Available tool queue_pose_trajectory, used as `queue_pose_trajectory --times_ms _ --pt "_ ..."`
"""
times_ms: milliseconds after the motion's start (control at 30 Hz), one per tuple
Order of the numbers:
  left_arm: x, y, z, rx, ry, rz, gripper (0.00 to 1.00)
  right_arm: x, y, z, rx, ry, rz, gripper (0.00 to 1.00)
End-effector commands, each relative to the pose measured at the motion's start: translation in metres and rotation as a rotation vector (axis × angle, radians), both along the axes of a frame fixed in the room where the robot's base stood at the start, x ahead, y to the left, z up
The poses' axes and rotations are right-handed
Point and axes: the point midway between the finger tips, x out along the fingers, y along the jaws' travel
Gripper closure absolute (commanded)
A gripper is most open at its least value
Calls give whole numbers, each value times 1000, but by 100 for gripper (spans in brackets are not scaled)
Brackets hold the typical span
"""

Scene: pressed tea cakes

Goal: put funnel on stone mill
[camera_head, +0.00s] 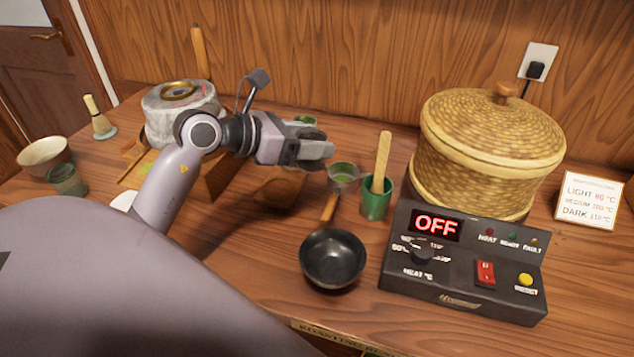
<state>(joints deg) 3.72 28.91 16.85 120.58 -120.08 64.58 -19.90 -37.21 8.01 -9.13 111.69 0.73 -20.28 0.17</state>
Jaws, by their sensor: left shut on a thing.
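The grey stone mill (160,127) stands at the back left with an upright wooden handle (200,52). A brass-coloured ring with a dark middle (179,91) is on its top; I cannot tell whether this is the funnel or part of the mill. My left gripper (318,150) is to the right of the mill, above the table. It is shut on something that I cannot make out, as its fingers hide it. A brown wooden piece (280,187) shows just below the gripper. My right gripper is out of view.
A strainer (343,178), a green cup with a wooden stick (376,203) and a black bowl (332,258) stand right of my arm. A lidded woven basket (485,150) and a control box (462,265) fill the right. A whisk (102,122) and bowl (45,154) stand left.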

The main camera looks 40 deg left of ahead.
Motion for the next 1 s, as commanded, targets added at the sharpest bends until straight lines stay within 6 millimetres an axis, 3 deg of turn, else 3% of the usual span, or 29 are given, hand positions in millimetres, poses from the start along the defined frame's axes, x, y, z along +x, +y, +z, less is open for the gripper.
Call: queue_pose_trajectory --times_ms 100,600,1000 --pt "0 0 -32 -4 4 1 72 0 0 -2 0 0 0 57" --pt "0 0 -94 -2 0 1 72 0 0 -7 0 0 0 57" --pt "0 0 -101 2 -2 -1 72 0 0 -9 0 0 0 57"
